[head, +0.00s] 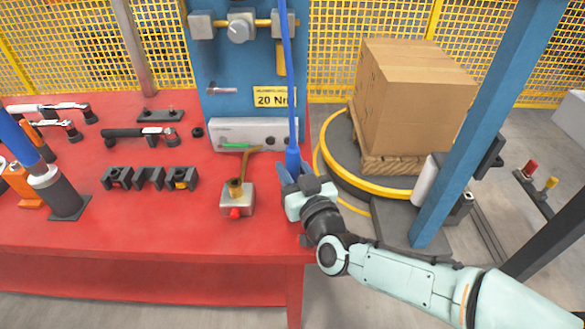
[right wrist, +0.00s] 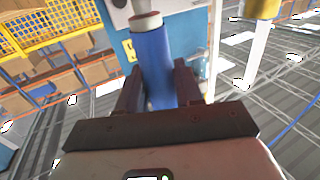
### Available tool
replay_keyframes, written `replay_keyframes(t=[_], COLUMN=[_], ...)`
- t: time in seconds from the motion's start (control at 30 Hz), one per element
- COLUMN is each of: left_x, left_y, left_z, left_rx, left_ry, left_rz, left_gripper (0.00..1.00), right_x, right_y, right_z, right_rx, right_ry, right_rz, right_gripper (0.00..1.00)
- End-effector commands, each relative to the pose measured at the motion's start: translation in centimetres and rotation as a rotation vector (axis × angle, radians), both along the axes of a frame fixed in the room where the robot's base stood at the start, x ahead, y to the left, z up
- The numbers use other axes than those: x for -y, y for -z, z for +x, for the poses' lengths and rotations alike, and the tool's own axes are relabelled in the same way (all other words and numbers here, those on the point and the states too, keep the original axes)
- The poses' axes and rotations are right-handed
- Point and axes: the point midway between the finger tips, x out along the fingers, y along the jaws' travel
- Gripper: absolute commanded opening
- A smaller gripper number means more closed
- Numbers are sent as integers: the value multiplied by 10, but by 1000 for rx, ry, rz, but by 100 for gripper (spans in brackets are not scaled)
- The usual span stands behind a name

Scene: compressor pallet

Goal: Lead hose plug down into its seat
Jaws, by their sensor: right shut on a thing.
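My right gripper (head: 292,178) is shut on the blue hose plug (head: 292,158), over the right edge of the red table. A blue hose (head: 287,65) runs straight up from the plug. In the right wrist view the blue plug body (right wrist: 152,62) stands between the two dark fingers, with a pale collar and reddish end at its top. A metal block (head: 237,203) with an upright brass fitting (head: 235,187), a bent brass lever and a red knob sits on the table, left of the gripper and apart from the plug. I cannot tell which opening is the seat. My left gripper is out of view.
The red table (head: 130,228) holds a dark slotted holder (head: 150,178), several wrench-like tools and a blue cylinder on a stand. A blue panel with a grey box (head: 250,133) rises behind. A blue post (head: 480,110) and a boxed pallet (head: 410,100) stand at right.

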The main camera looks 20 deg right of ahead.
Motion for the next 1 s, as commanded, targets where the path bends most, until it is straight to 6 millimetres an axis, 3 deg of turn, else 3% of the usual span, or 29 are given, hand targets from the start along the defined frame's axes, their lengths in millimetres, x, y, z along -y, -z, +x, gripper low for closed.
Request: replay_keyframes(t=[0.87,0.9,0.97,1.0], left_x=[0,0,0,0], left_y=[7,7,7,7], left_z=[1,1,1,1], left_rx=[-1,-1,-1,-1], left_ry=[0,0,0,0], left_rz=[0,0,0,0], left_gripper=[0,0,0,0], right_x=[0,0,0,0], right_y=[8,9,9,9], right_z=[0,0,0,0], right_rx=[-1,-1,-1,-2], right_ry=[0,0,0,0], right_rz=[0,0,0,0], right_gripper=[0,48,65,65])
